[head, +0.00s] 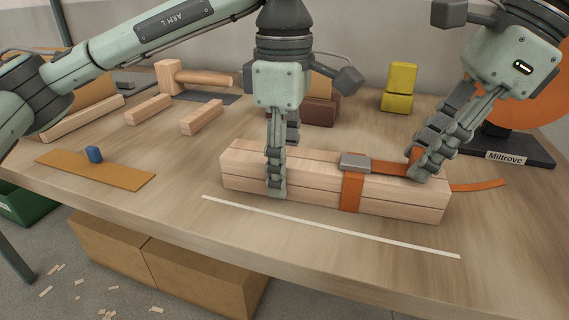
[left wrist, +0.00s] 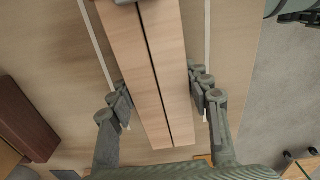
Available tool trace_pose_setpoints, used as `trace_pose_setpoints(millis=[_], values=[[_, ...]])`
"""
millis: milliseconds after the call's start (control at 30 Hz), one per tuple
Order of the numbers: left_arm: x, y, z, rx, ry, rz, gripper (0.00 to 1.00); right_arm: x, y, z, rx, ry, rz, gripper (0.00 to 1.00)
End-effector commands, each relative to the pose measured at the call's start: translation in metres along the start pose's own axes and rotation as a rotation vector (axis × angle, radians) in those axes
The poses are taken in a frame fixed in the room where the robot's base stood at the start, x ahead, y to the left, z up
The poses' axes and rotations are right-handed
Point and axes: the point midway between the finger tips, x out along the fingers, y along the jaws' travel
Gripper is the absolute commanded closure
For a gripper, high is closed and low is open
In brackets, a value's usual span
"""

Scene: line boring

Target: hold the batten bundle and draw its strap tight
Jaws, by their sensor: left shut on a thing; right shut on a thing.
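The batten bundle (head: 240,175), pale wooden battens stacked together, lies on the bench and also shows in the left wrist view (left wrist: 148,60). An orange strap (head: 353,190) goes around it right of its middle, with a grey buckle (head: 355,161) on top. The strap's tail (head: 480,186) runs right past the bundle's end. My left gripper (head: 281,168) straddles the bundle left of the strap, shut on it, one finger on each long side; both fingers show in the left wrist view (left wrist: 160,88). My right gripper (head: 424,165) is shut on the strap's tail above the bundle's right end.
A pale strip (head: 330,226) lies in front of the bundle. Behind are a wooden mallet (head: 190,78), a brown block (head: 320,111) and yellow blocks (head: 398,88). Loose battens (head: 148,109) and a board (head: 95,172) with a blue piece lie left. An orange disc on a dark base (head: 520,148) stands right.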

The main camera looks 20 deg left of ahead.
Motion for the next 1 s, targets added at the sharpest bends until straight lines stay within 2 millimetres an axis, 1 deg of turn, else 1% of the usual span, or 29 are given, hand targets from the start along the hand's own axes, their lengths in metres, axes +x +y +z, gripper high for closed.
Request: trace_pose_setpoints(millis=[100, 133, 267, 300, 633, 1000], values=[[0.000, 0.000, -0.001, -0.001, 0.002, -0.001, 0.86, -0.003, 0.000, -0.004, 0.001, -0.001, -0.002, 1.00], [0.000, 0.000, -0.001, -0.001, 0.002, -0.001, 0.86, -0.003, 0.000, -0.004, -0.001, -0.001, -0.002, 0.66], [0.000, 0.000, 0.000, -0.001, 0.001, -0.001, 0.86, -0.002, 0.000, -0.003, -0.001, -0.001, -0.001, 0.50], [0.000, 0.000, 0.000, -0.001, 0.001, -0.001, 0.86, -0.002, 0.000, -0.003, -0.001, -0.001, -0.001, 0.48], [0.000, 0.000, 0.000, 0.001, 0.000, 0.000, 0.86, -0.004, 0.000, -0.003, -0.001, -0.001, -0.001, 0.48], [0.000, 0.000, 0.001, 0.001, -0.001, 0.000, 0.86, -0.030, 0.000, -0.003, -0.001, -0.002, -0.001, 0.48]])
